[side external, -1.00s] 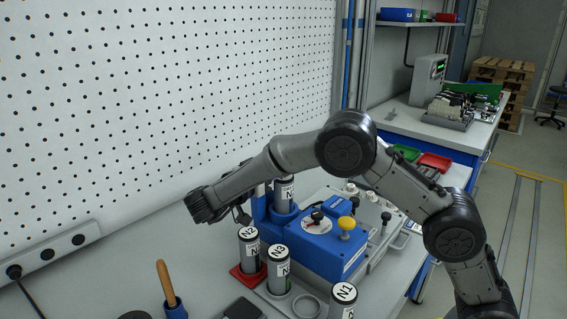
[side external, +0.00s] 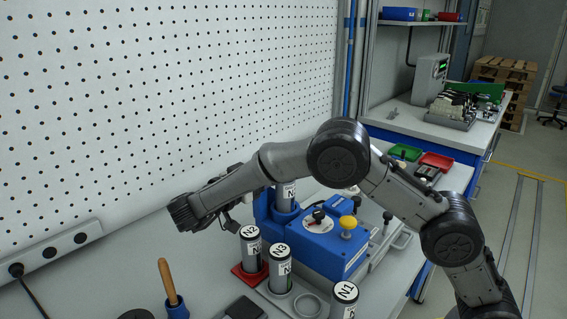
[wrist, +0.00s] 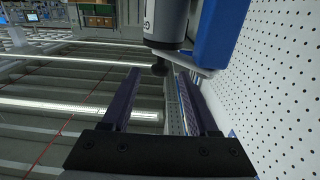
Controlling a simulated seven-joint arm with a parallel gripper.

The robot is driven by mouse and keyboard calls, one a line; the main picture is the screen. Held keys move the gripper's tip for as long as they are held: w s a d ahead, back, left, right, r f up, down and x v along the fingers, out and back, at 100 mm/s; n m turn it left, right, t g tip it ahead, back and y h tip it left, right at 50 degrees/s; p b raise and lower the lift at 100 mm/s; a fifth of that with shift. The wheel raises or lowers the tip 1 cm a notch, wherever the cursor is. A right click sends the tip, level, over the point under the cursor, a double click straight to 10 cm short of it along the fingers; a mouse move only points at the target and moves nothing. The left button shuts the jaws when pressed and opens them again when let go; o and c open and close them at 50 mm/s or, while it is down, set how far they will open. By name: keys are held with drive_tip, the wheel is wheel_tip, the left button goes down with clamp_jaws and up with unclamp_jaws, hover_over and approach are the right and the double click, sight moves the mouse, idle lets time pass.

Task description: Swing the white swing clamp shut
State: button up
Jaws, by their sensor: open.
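In the wrist view, a white bar (wrist: 188,62), which looks like the swing clamp's arm, runs below a blue block (wrist: 220,30). A dark knob (wrist: 160,68) sits by its end. My gripper (wrist: 160,74) is open, with the knob between its fingertips; I cannot tell whether they touch it. A labelled cylinder (wrist: 166,22) is just above. In the side view, the blue fixture (side external: 325,246) holds an upright cylinder (side external: 286,196). My wrist is left of it, and the clamp is hidden behind my arm.
Cylinders N2 (side external: 251,250), N3 (side external: 280,270) and N1 (side external: 343,301) stand in front of the fixture. A wooden-handled tool (side external: 167,281) stands upright at the front left. The pegboard wall (side external: 150,110) is close behind my wrist. Bare bench (side external: 120,270) lies at the left.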

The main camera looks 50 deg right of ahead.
drive_tip(key=a, duration=0.3)
drive_tip(key=shift+a, duration=0.4)
